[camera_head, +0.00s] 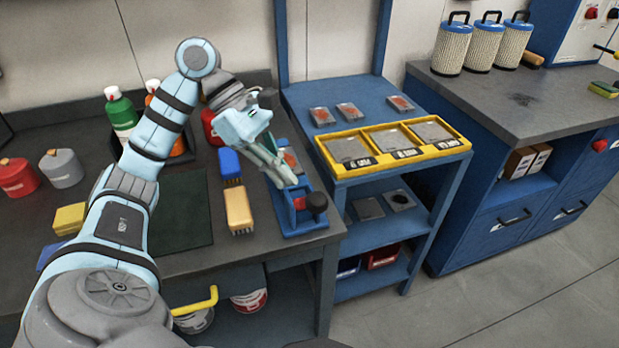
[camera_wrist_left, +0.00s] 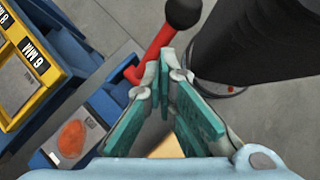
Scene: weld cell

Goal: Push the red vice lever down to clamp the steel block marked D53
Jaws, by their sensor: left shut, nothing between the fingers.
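The blue vice (camera_head: 306,228) sits at the front right corner of the dark bench. Its red lever (camera_head: 299,203) ends in a black knob (camera_head: 317,202). In the left wrist view the lever (camera_wrist_left: 156,50) and knob (camera_wrist_left: 184,12) show just beyond the fingertips. A steel block with an orange-red patch (camera_wrist_left: 72,139) lies in the vice (camera_wrist_left: 108,103); it is partly hidden behind my gripper in the head view (camera_head: 291,160). No D53 marking is legible. My left gripper (camera_head: 290,181) is shut and empty, above the vice and close to the lever; contact cannot be told. My right gripper is out of view.
A blue brush (camera_head: 229,163) and a yellow brush (camera_head: 238,207) lie left of the vice. A blue shelf cart (camera_head: 341,183) with a yellow tray (camera_head: 393,162) stands to the right. Bottles (camera_head: 121,112) and cans stand farther left. A green mat (camera_head: 185,210) is clear.

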